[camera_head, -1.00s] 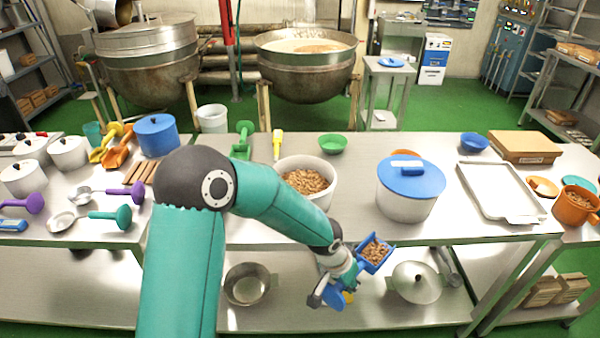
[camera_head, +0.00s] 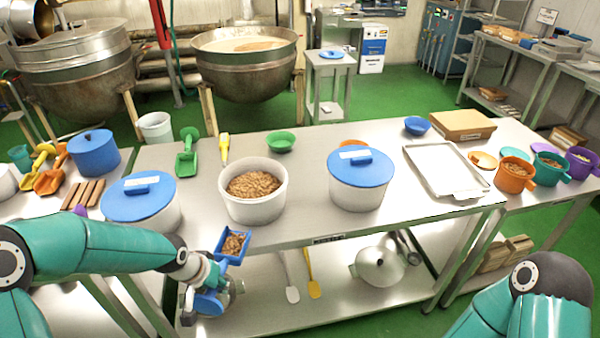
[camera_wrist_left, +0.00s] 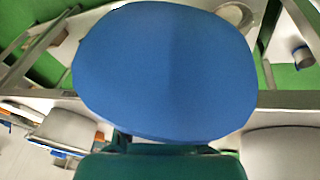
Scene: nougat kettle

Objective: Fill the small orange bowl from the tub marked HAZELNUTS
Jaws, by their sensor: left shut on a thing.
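My left gripper (camera_head: 203,300) is shut on a blue scoop (camera_head: 233,245), which holds brown nut pieces, in front of the table edge. A large blue surface, apparently the scoop, fills the middle of the left wrist view (camera_wrist_left: 165,70). An open white tub (camera_head: 254,206) of brown nuts stands behind the scoop. White tubs with blue lids stand left (camera_head: 140,203) and right (camera_head: 360,180) of it; I cannot read their labels. An orange rim, perhaps the small orange bowl (camera_head: 353,143), shows behind the right tub, mostly hidden. My right gripper is out of view.
A green bowl (camera_head: 281,141) and a blue bowl (camera_head: 417,125) stand farther back. A metal tray (camera_head: 445,172) lies right, near a flat orange piece (camera_head: 483,160) and an orange mug (camera_head: 515,176). A green scoop (camera_head: 187,155) lies behind the tubs.

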